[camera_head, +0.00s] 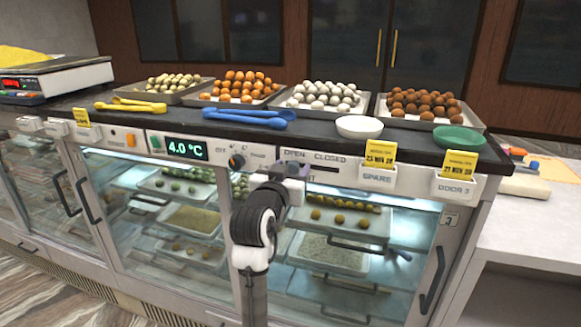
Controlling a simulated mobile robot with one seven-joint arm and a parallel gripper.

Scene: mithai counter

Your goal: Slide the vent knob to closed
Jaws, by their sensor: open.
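The vent panel (325,158) is a light strip on the front of the counter, marked OPEN on the left and CLOSED on the right. A slot runs below the words. My gripper (289,171) is at the left part of this strip, under the word OPEN. It is open, though its fingers are small and hard to make out. The vent knob cannot be told apart from my gripper, which covers the OPEN end. I cannot tell whether they touch.
A round dial (237,161) and a 4.0 °C display (186,149) sit left of my gripper. SPARE (377,179) and DOOR 3 (454,188) tag holders stick out to the right. Sweet trays, blue tongs (236,115) and bowls (359,127) stand on the counter above.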

